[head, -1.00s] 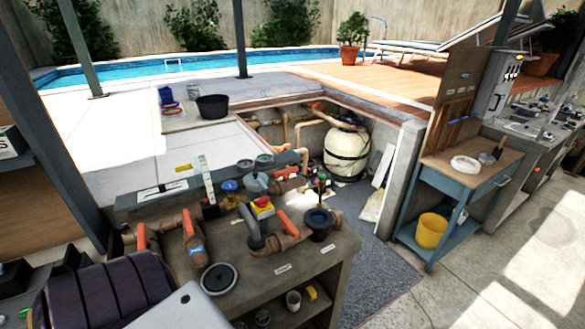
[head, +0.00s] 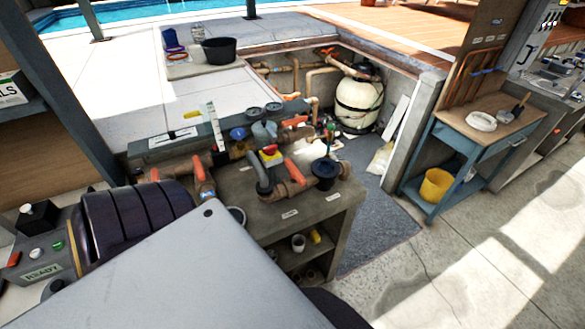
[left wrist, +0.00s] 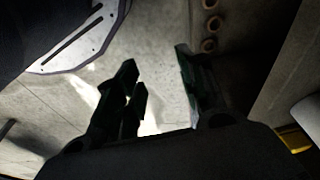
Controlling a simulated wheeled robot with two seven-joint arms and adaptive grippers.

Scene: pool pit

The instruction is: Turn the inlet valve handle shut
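Several orange valve handles sit on brown pipes on the concrete bench (head: 285,208) in the head view. One handle (head: 199,170) stands up at the left of the pipework, with another handle (head: 154,174) beside it at the far left. A third handle (head: 293,172) slants in front, by the grey elbow pipe, and a fourth handle (head: 294,121) lies at the back. I cannot tell which is the inlet valve's. My left gripper (left wrist: 157,78) shows only in the left wrist view, its dark fingers apart with nothing between them. My right gripper is out of view.
A cream filter tank (head: 358,103) stands in the pit. A blue cart (head: 455,150) is at right. Paved floor at lower right is clear.

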